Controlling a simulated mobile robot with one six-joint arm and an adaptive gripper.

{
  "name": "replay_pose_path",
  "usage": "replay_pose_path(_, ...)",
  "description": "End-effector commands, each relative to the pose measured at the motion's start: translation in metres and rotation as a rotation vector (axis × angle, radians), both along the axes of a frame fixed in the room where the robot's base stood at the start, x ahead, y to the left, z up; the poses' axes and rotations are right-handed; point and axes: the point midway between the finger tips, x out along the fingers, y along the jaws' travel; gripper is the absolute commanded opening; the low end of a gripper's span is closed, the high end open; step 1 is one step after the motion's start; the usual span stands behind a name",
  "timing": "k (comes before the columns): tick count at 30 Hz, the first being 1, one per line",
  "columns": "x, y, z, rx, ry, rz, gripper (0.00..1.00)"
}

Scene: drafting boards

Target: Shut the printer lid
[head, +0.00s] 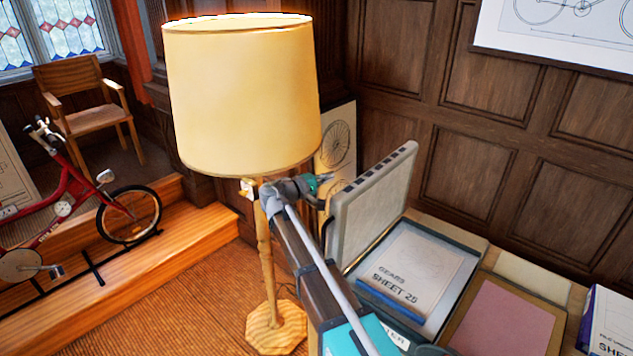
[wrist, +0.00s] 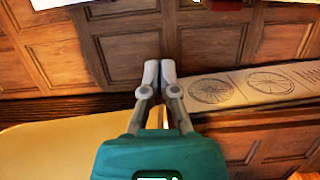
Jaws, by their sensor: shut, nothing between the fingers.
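The printer (head: 468,246) stands on the surface at the right in the head view. Its grey lid (head: 374,205) is open, standing nearly upright along the printer's left side. A block labelled "GEARS SHEET 28" (head: 412,268) lies in the open printer. My gripper (head: 328,180) is at the outer, left side of the lid, near its upper part. Whether it touches the lid cannot be told. In the wrist view my gripper (wrist: 158,68) has its fingertips together with nothing between them. I cannot make out the lid in the wrist view.
A floor lamp with a cream shade (head: 240,95) stands close to my arm; the shade seems to show at lower left in the wrist view (wrist: 55,150). A wheel drawing (head: 338,140) leans behind. A pink-topped board (head: 508,325) lies right of the printer.

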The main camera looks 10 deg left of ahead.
Motion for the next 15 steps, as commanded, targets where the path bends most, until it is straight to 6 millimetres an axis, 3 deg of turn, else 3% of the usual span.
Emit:
replay_pose_path(2,0.009,-0.010,0.000,0.000,0.000,-0.002,0.00)
replay_pose_path(6,-0.007,-0.026,-0.001,0.000,0.000,-0.001,0.00)
replay_pose_path(15,-0.015,-0.041,-0.001,0.000,0.000,-0.001,0.00)
